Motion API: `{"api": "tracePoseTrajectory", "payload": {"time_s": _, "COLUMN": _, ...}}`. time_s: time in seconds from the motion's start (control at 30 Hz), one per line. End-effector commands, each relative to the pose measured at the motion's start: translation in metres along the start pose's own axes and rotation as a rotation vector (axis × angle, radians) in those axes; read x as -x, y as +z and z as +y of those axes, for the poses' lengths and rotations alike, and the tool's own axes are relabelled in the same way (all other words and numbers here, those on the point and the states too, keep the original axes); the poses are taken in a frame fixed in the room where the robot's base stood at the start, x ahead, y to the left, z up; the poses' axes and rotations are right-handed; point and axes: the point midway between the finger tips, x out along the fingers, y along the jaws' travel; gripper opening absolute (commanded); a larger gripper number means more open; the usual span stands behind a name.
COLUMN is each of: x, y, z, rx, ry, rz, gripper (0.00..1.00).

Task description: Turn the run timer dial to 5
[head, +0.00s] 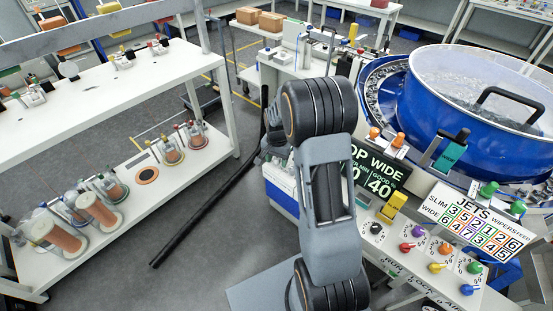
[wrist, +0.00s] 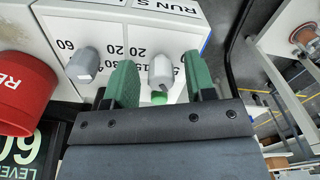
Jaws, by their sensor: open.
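In the wrist view, my gripper (wrist: 160,76) has two green fingers spread apart. A pale grey dial knob (wrist: 160,68) stands between them, with a gap visible on each side. Numbers such as 20 and 15 are printed around it on the white panel (wrist: 125,20); some are hidden by the fingers. A second grey knob (wrist: 83,66) stands left of the fingers, near a printed 60. A label beginning "RUN S" shows on the panel's upper edge; I cannot tell which knob it names. In the head view, my arm hides the gripper and these knobs.
In the head view, coloured dials (head: 438,250) and a blue bowl (head: 480,115) are right of my arm. A white shelf rack (head: 110,85) stands left.

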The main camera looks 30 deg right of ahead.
Motion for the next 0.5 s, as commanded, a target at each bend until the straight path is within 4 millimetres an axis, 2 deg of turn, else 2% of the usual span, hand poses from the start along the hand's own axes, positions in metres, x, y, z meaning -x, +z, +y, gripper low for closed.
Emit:
{"api": "tracePoseTrajectory", "payload": {"time_s": 0.07, "x": 0.0001, "y": 0.0, "z": 0.0, "rx": 0.0, "ry": 0.0, "rz": 0.0, "gripper": 0.49}}
{"api": "tracePoseTrajectory", "payload": {"time_s": 0.5, "x": 0.0004, "y": -0.0001, "z": 0.0001, "rx": 0.0, "ry": 0.0, "rz": 0.0, "gripper": 0.07}}
